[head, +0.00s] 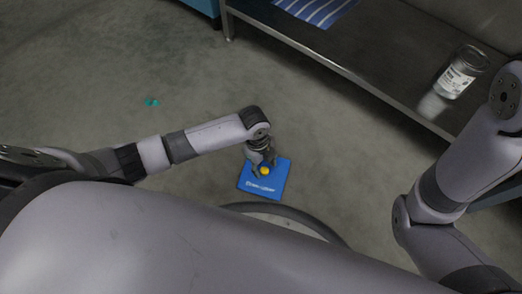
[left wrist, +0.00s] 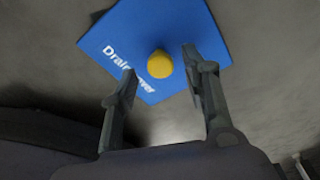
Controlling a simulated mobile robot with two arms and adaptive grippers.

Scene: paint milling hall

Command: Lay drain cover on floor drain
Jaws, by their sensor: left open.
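The drain cover (head: 262,188) is a flat blue square with white lettering and a yellow knob (head: 265,170). It lies on the grey floor in front of me. In the left wrist view the cover (left wrist: 205,30) and knob (left wrist: 159,64) show clearly. My left gripper (head: 262,167) is above the cover, open, with one finger on each side of the knob. In the left wrist view gaps remain between the fingers (left wrist: 158,62) and the knob. My right arm shows at the right, but its gripper is out of view. I cannot make out the floor drain.
A long metal bench (head: 345,50) runs along the upper right, with a blue striped cloth (head: 315,10) and a labelled glass jar (head: 460,72) on it. Small teal pieces (head: 151,102) lie on the floor at left. The floor around the cover is mostly clear.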

